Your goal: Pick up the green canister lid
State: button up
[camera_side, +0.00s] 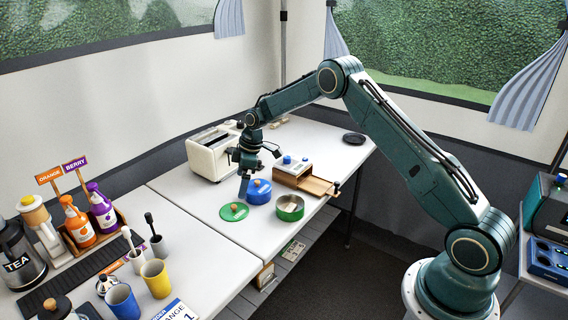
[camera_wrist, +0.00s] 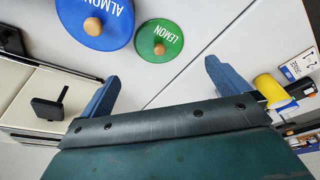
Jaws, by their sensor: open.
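The green lid (camera_side: 234,212) with a wooden knob lies flat on the white table in the side view. In the wrist view the green lid (camera_wrist: 159,41) reads "LEMON" and lies beyond my fingertips. My gripper (camera_side: 260,172) is open and empty, pointing down above the table near the blue lid. Its two blue fingers (camera_wrist: 160,82) stand apart in the wrist view. The blue lid (camera_side: 258,187), marked "ALMON..." in the wrist view (camera_wrist: 96,20), sits just beside the green lid. An open green canister (camera_side: 290,208) stands to the right, without a lid on top.
A cream toaster (camera_side: 212,153) stands behind. A wooden box with an open drawer (camera_side: 304,179) is right of my gripper. Orange (camera_side: 77,222) and purple (camera_side: 101,208) bottles, yellow (camera_side: 156,278) and blue (camera_side: 122,301) cups stand at left. The table left of the green lid is clear.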

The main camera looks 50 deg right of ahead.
send_over(235, 205)
jog(key=s+d, duration=0.1)
jog(key=shift+s+f, duration=0.2)
jog(key=shift+f, duration=2.25)
jog(key=shift+x, duration=2.6)
jog(key=shift+w, duration=0.1)
jog(key=shift+c, duration=0.2)
jog(key=c, duration=0.7)
